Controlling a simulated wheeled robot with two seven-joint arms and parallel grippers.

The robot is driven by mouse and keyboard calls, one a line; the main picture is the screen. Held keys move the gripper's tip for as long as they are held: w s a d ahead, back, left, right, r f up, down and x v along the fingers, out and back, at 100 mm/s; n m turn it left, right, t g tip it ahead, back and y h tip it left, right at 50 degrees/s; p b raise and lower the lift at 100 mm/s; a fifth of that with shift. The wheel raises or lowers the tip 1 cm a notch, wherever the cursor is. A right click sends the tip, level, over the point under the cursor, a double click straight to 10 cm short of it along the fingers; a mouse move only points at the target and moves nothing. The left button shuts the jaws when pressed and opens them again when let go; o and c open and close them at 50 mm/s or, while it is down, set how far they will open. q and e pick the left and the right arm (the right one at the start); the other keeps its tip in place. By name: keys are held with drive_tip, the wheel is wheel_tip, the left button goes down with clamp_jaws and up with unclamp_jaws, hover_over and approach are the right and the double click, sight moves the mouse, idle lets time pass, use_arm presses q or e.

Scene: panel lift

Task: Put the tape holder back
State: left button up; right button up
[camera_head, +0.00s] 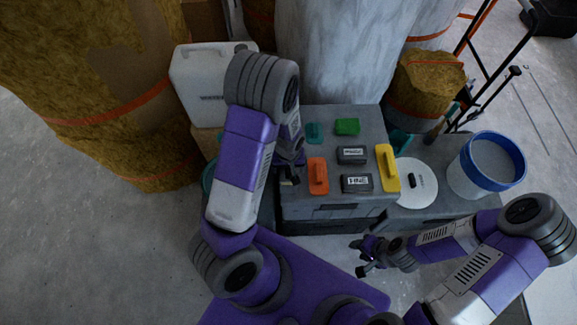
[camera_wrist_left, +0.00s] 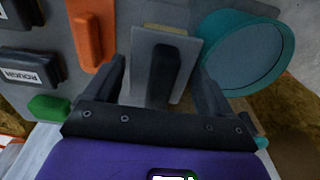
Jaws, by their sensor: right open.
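My left gripper (camera_head: 289,176) is over the left edge of the grey toolbox top (camera_head: 327,200). In the left wrist view its fingers (camera_wrist_left: 163,75) are apart, on either side of a grey plate with a dark handle (camera_wrist_left: 163,72); I see no contact. Beside it in that view is a round teal-rimmed thing (camera_wrist_left: 282,40), and a teal rim also shows left of the box in the head view (camera_head: 209,178). I cannot tell which of these is the tape holder. My right gripper (camera_head: 358,257) is open and empty, in front of the box.
On the box lie an orange tool (camera_head: 318,176), a yellow tool (camera_head: 388,168), a green block (camera_head: 347,127) and dark labelled blocks (camera_head: 352,155). A white disc (camera_head: 415,182) and a blue-rimmed bucket (camera_head: 487,165) stand to the right. A white jug (camera_head: 203,82) is behind my left arm.

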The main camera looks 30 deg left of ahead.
use_arm(q)
drive_tip(key=shift+o, duration=0.7)
drive_tip(key=shift+r, duration=0.2)
drive_tip(key=r+p, duration=0.1)
drive_tip(key=r, duration=0.2)
drive_tip(key=r+p, duration=0.2)
drive_tip(key=r, duration=0.2)
drive_tip(key=r+p, duration=0.1)
drive_tip(key=r, duration=0.3)
drive_tip(key=shift+s+d+p, duration=0.15)
drive_tip(key=shift+s+p, duration=0.15)
drive_tip(key=shift+p, duration=0.05)
drive_tip(key=s+d+f+m+h, duration=0.3)
drive_tip(key=s+d+f+h, duration=0.1)
drive_tip(key=s+d+f, duration=0.6)
wheel_tip(320, 180, down, 4)
drive_tip(key=d, duration=0.2)
drive_tip(key=shift+d+m+h, duration=0.3)
drive_tip(key=shift+d+m, duration=0.05)
drive_tip(key=shift+m, duration=0.05)
